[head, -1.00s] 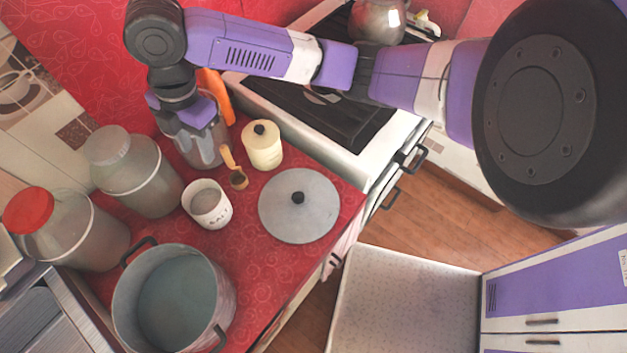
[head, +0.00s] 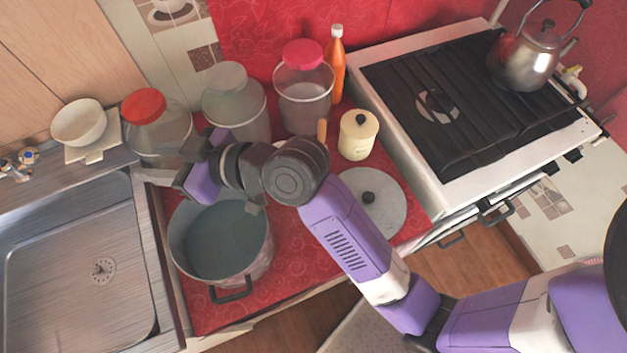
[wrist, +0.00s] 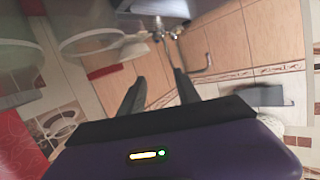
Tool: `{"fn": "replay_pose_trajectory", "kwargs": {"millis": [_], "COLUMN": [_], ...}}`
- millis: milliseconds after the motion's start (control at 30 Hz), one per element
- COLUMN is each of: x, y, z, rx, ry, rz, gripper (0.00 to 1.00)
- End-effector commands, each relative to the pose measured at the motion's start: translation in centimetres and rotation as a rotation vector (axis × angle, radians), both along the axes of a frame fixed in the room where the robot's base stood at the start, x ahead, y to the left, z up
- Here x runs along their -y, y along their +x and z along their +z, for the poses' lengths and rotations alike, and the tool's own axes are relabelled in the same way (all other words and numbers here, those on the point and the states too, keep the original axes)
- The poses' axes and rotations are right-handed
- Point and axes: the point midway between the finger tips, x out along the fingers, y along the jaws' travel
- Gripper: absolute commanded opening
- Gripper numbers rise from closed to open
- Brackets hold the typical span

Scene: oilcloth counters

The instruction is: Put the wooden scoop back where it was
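The wooden scoop (head: 322,132) shows in the head view only as a short piece of its light handle, between the clear jar with the pink lid (head: 304,97) and the cream canister (head: 359,136). My arm hides its bowl end. The white salt pot is hidden behind my arm too. My gripper (head: 166,163) is at the left, above the counter near the red-lidded jar, well away from the scoop. In the wrist view its two fingers (wrist: 160,76) stand apart with nothing between them. The scoop cannot be made out in the wrist view.
A large grey pot (head: 220,242) stands below my gripper. Several jars line the wall, one with a red lid (head: 146,108). A flat grey lid (head: 376,203) lies near the stove (head: 440,110). The sink (head: 85,260) is at left. Free red counter is right of the pot.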

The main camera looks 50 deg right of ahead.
Motion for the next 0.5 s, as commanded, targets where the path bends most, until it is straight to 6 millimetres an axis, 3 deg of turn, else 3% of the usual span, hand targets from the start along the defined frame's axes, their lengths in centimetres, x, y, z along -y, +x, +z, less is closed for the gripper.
{"fn": "replay_pose_trajectory", "kwargs": {"millis": [267,500], "x": [1.4,4.5], "y": [-5.4,-12.2], "z": [-3.6,-6.9], "rx": [-0.047,-0.083], "ry": [0.166,0.198], "rz": [-0.238,-0.420], "gripper": [0.39,0.39]}}
